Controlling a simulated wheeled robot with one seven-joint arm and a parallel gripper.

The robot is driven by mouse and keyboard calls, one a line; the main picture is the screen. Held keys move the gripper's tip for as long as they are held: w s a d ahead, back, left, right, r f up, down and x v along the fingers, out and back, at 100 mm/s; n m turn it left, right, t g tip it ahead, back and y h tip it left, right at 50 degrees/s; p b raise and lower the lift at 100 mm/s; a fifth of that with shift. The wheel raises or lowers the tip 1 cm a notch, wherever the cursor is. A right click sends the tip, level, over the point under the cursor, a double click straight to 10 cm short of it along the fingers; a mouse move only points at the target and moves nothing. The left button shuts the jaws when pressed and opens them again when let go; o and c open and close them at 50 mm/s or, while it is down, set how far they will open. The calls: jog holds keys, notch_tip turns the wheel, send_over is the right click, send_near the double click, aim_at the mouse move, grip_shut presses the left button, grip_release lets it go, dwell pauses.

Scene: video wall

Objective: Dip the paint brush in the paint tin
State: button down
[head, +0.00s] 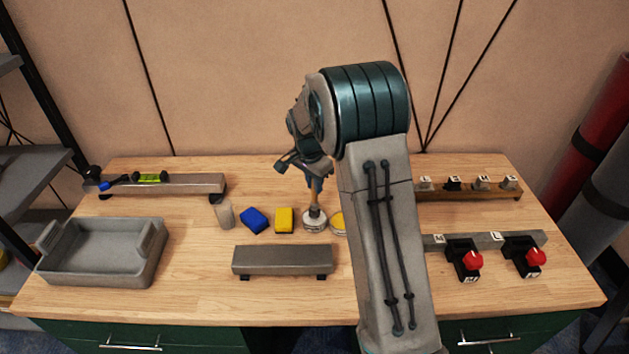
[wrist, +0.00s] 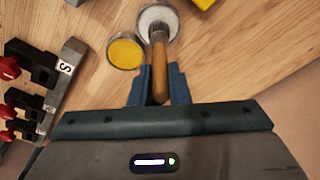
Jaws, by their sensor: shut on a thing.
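My gripper (head: 314,180) is shut on the wooden handle of the paint brush (head: 314,197) and holds it roughly upright, bristles down. The brush handle also shows between the fingers in the wrist view (wrist: 159,75). The brush end is over or inside a round, pale tin (head: 315,224), which shows white inside in the wrist view (wrist: 158,14). I cannot tell how deep the bristles are. A round yellow-topped tin or lid (wrist: 125,52) is right beside it; in the head view my arm partly hides this yellow one (head: 337,219).
Left of the tins are a yellow block (head: 284,220), a blue block (head: 254,220) and a grey cylinder (head: 224,215). A grey tray (head: 100,275) is at the left. A low grey stand (head: 282,261) is in front. Red-knobbed devices (head: 466,262) are at the right.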

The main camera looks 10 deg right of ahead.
jog(key=shift+f+b, duration=0.4)
jog(key=shift+b, duration=0.05)
dwell(2.0)
jog(key=shift+r+p, duration=2.05)
jog(key=shift+r, duration=1.55)
jog(key=shift+f, duration=0.1)
